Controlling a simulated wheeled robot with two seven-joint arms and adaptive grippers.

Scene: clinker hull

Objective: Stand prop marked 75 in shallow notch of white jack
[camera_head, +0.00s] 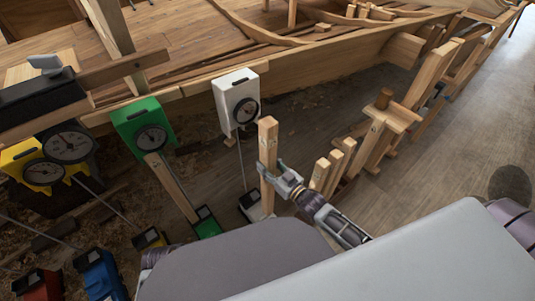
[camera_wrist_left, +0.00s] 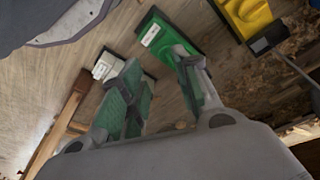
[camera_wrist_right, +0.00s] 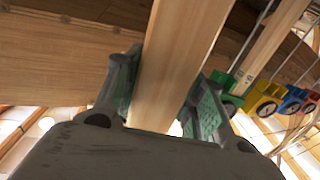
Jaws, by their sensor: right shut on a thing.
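A wooden prop (camera_head: 268,145) stands roughly upright in my right gripper (camera_head: 277,180), just right of the white jack. No number is legible on it. The right wrist view shows the prop (camera_wrist_right: 182,65) between the closed fingers (camera_wrist_right: 163,108). The white jack has a head with a dial (camera_head: 236,95), a thin rod and a low base (camera_head: 247,207). The base also shows in the left wrist view (camera_wrist_left: 108,67). The prop's foot is close to this base; I cannot tell whether they touch. The notches cannot be made out. My left gripper (camera_wrist_left: 160,92) is open and empty.
A green jack (camera_head: 143,122) at the left has a slanting wooden prop (camera_head: 171,187) above its green base (camera_head: 207,222). Yellow, blue and red jack parts crowd the lower left. The hull planking (camera_head: 330,55) lies behind. Several wooden posts (camera_head: 432,75) stand at the right.

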